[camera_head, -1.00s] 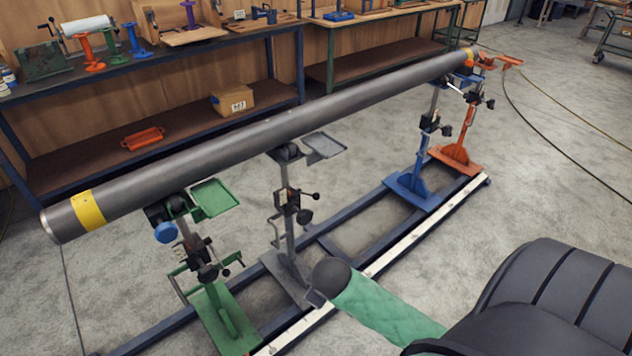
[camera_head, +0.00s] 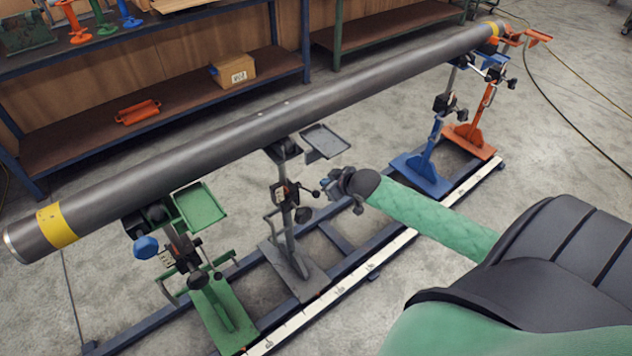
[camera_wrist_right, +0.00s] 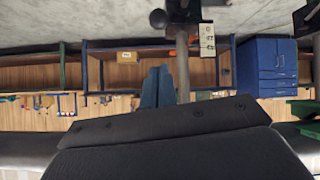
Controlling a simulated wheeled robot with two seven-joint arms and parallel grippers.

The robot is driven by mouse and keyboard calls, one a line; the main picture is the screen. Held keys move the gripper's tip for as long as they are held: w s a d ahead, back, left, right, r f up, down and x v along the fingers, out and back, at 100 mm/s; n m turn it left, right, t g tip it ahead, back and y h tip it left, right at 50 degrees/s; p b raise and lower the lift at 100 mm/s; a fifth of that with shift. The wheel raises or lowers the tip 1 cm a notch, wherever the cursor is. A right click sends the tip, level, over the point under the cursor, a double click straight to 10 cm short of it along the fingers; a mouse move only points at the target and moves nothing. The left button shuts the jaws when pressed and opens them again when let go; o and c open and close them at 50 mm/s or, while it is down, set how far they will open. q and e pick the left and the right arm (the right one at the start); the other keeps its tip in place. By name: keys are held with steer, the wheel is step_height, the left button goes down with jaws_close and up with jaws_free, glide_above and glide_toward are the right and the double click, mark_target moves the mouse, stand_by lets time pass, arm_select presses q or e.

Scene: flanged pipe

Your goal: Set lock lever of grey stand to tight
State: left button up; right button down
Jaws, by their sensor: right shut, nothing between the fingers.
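The grey stand (camera_head: 292,262) stands on the blue floor frame under the long grey pipe (camera_head: 215,137). Its dark clamp block (camera_head: 283,194) carries a short lock lever (camera_head: 308,190) with a ball end pointing right, and a round black knob (camera_head: 304,214) sits below. My right gripper (camera_head: 328,186) is shut and empty, just right of the lever's ball end; I cannot tell if they touch. In the right wrist view its blue fingers (camera_wrist_right: 157,88) lie together beside the stand's post (camera_wrist_right: 183,78), with the white tag (camera_wrist_right: 207,39) above. My left gripper is out of view.
A green stand (camera_head: 222,315) is at the left; a blue stand (camera_head: 424,172) and an orange stand (camera_head: 472,138) are at the right. The grey stand's tray (camera_head: 325,141) juts out above my gripper. Workbench shelves (camera_head: 160,135) stand behind the pipe.

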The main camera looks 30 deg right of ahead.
mark_target(315, 191)
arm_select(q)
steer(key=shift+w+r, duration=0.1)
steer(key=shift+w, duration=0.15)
arm_select(e)
steer(key=shift+w+a+r+t+y, duration=0.2)
steer(key=shift+a+r+t+y, duration=0.15)
steer(key=shift+r, duration=0.15)
